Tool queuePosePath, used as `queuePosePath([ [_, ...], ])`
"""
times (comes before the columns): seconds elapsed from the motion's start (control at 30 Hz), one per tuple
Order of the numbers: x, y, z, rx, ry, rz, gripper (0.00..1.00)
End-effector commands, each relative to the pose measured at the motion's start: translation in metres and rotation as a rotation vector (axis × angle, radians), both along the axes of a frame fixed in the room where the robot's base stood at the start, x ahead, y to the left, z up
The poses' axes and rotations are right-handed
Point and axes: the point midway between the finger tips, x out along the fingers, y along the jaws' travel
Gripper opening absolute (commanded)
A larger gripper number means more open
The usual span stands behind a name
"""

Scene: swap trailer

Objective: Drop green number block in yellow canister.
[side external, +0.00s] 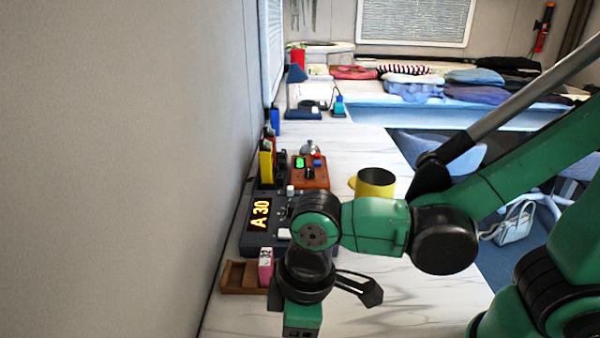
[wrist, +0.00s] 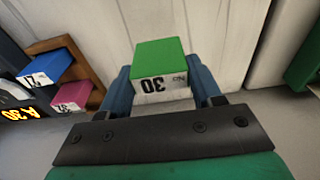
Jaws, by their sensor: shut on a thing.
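The green number block (wrist: 158,55), marked 30, is between the fingers of my gripper (wrist: 160,85) in the wrist view. My gripper is shut on it; the number appears upside down. In the side external view my gripper (side external: 325,285) is low at the bottom centre, in front of a wooden tray, and the green block cannot be clearly made out there.
A wooden tray (side external: 238,275) holds a pink block (side external: 265,268); a blue block (wrist: 45,67) shows in the wrist view. The display box (side external: 260,213) reads A 30. A yellow mug (side external: 375,182) and a brown box (side external: 310,172) stand beyond. White counter is free at right.

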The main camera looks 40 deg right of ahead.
Motion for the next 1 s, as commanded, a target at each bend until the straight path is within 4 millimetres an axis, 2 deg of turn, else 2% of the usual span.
queuePosePath([
  [0.3, 0.0, 0.0, 0.002, 0.0, 0.0, 0.0, 0.08],
  [0.47, 0.001, 0.0, 0.018, 0.0, 0.0, 0.0, 0.08],
  [0.57, 0.0, 0.0, 0.038, 0.0, 0.0, 0.0, 0.08],
  [1.0, 0.0, 0.0, 0.156, 0.0, 0.0, 0.001, 0.08],
])
